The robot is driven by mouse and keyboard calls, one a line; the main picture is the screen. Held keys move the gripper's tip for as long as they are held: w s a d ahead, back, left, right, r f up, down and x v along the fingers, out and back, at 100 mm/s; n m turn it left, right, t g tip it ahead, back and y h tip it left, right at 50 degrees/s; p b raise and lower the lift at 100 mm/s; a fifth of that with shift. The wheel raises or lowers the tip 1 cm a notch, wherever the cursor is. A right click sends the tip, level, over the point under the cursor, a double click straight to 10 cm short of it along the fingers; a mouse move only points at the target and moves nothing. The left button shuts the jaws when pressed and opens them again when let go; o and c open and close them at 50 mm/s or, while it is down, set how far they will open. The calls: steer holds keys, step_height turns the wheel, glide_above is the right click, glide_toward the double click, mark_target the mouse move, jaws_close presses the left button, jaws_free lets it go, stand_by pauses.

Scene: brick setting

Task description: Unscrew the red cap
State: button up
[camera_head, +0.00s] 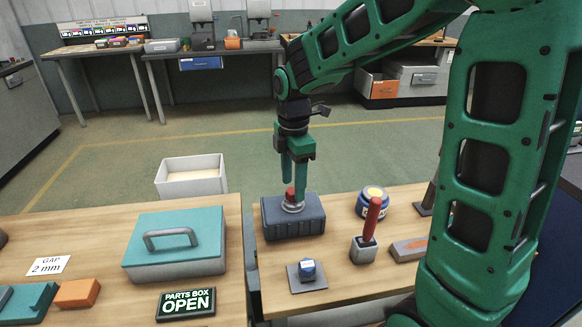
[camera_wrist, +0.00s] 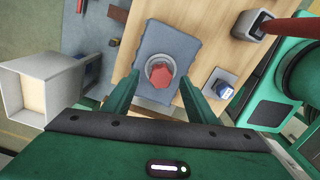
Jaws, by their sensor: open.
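The red cap (camera_head: 290,194) sits on a pale round collar on top of a dark grey-blue block (camera_head: 292,228) on the right-hand table. In the wrist view the red cap (camera_wrist: 161,75) looks faceted and lies ahead of the fingers, inside its grey ring. My gripper (camera_head: 294,180) points down right at the cap. In the wrist view my gripper (camera_wrist: 162,92) is open, with one green finger on each side of the cap's line and gaps between. I cannot tell exactly how far down the fingers reach beside the cap.
Near the block stand a blue cap on a plate (camera_head: 307,271), a red-handled tool in a grey holder (camera_head: 366,240) and a blue jar (camera_head: 373,201). A teal-lidded box (camera_head: 176,245) is on the left table (camera_head: 115,290). A white bin (camera_head: 191,176) stands behind the gap.

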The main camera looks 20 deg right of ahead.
steer(key=shift+f, duration=1.1)
steer(key=shift+c, duration=0.7)
steer(key=c, duration=1.1)
steer(key=n, duration=0.3)
steer(key=shift+n, duration=1.9)
steer(key=shift+n, duration=0.3)
steer(key=o, duration=1.6)
steer(key=shift+r, duration=0.15)
